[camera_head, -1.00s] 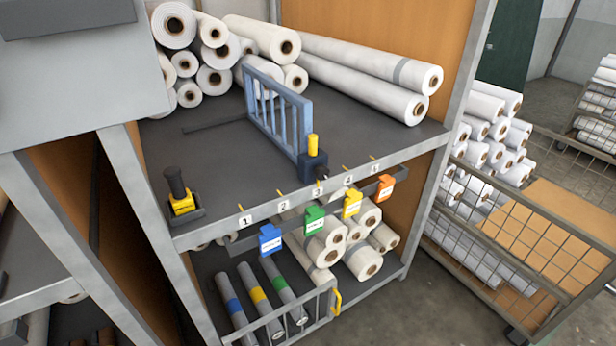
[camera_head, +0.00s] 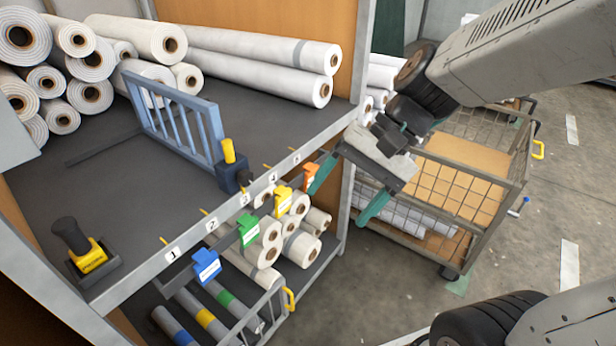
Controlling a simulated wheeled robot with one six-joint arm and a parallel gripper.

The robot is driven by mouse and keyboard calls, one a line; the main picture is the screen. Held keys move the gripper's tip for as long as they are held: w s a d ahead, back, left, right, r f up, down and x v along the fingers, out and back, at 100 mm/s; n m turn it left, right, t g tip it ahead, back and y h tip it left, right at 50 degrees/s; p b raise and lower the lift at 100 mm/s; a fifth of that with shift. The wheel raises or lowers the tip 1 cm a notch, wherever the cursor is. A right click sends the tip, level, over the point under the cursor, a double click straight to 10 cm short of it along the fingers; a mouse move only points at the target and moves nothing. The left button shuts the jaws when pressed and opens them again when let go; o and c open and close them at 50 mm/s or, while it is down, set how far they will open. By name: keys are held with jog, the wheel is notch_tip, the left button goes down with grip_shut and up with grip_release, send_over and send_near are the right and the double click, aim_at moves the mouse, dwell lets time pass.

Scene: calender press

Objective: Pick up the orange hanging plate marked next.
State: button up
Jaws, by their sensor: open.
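The orange hanging plate (camera_head: 310,174) hangs at the right end of the row on the shelf's front rail, below the number 5. Its marking is too small to read. My gripper (camera_head: 347,191) is open and empty, just right of the orange plate. One teal finger overlaps the plate's right edge in the picture; I cannot tell whether they touch. Yellow (camera_head: 283,202), green (camera_head: 248,230) and blue (camera_head: 206,265) plates hang further left.
A blue rack (camera_head: 180,125) and a yellow-handled block (camera_head: 232,170) stand on the shelf (camera_head: 110,190). A black-and-yellow tool (camera_head: 85,248) sits at its front left. White rolls (camera_head: 262,60) lie behind. A wire cart (camera_head: 470,190) stands beyond my gripper.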

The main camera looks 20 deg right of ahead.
jog(key=w+a+f+m+t+y, duration=0.1)
jog(key=w+a+f+m+y, duration=0.15)
jog(key=w+m, duration=0.35)
jog(key=m+t+h, duration=0.1)
jog(key=m+t, duration=1)
jog(key=m, duration=0.6)
send_near(309, 177)
notch_tip(309, 177, down, 4)
jog(key=w, duration=0.2)
jog(key=d+x, duration=0.1)
jog(key=x, duration=0.6)
jog(key=shift+w+a+f+h, duration=0.25)
jog(key=shift+w+f+h, duration=0.2)
jog(key=shift+w, duration=0.05)
jog(key=c, duration=0.9)
